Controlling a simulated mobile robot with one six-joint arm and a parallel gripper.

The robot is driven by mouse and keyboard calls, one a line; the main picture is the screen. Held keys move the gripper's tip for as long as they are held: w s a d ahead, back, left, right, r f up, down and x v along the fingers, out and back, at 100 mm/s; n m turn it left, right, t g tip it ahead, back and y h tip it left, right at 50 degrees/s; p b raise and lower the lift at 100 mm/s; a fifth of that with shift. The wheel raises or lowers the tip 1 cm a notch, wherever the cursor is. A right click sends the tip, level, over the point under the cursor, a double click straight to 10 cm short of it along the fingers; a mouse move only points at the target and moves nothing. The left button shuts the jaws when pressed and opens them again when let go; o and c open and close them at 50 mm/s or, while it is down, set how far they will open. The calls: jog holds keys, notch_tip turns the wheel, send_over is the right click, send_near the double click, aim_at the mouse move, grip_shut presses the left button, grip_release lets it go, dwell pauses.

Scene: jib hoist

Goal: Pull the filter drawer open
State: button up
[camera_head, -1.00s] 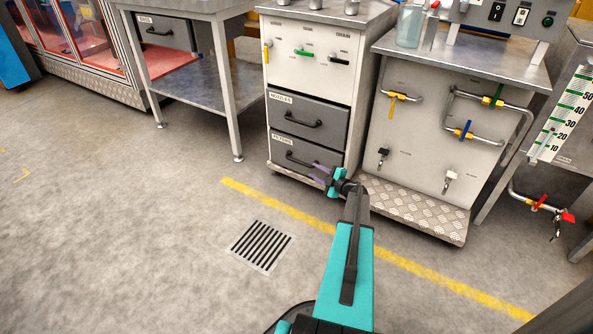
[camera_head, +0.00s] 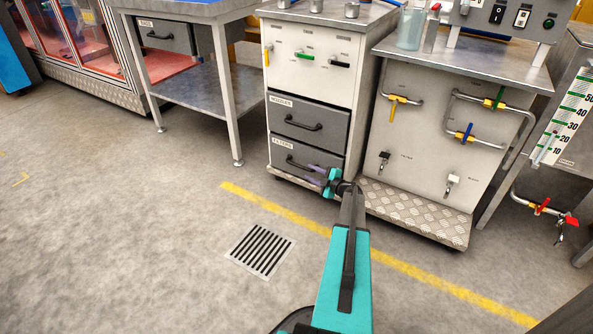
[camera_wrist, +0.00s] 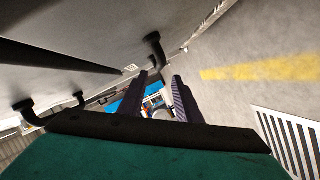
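The filter drawer (camera_head: 280,155) is the lower dark grey drawer, labelled FILTERS, in the cabinet at the centre of the head view. It looks shut, its front about level with the drawer above. Its black bar handle (camera_head: 298,163) runs across the front; my gripper hides the right end. My gripper (camera_head: 316,173), with purple fingers, is at the right part of this drawer front. In the wrist view the two fingers (camera_wrist: 161,92) stand apart, with no bar clearly seen between them. A black handle post (camera_wrist: 154,48) shows just beyond the fingertips. I cannot tell whether they touch the handle.
The NOZZLES drawer (camera_head: 309,122) is directly above. A panel unit with valves and a tread-plate step (camera_head: 420,212) stands close on the right. A steel table (camera_head: 205,85) stands to the left. The floor in front is clear, with a flat drain grate (camera_head: 261,249) and yellow line.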

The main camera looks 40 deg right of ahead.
aim_at(301, 166)
jog(key=b+x, duration=0.2)
jog(key=x, duration=0.6)
jog(key=shift+w+f+b, duration=0.1)
jog(key=shift+f+b, duration=0.1)
jog(key=shift+b, duration=0.15)
jog(key=shift+w, duration=0.65)
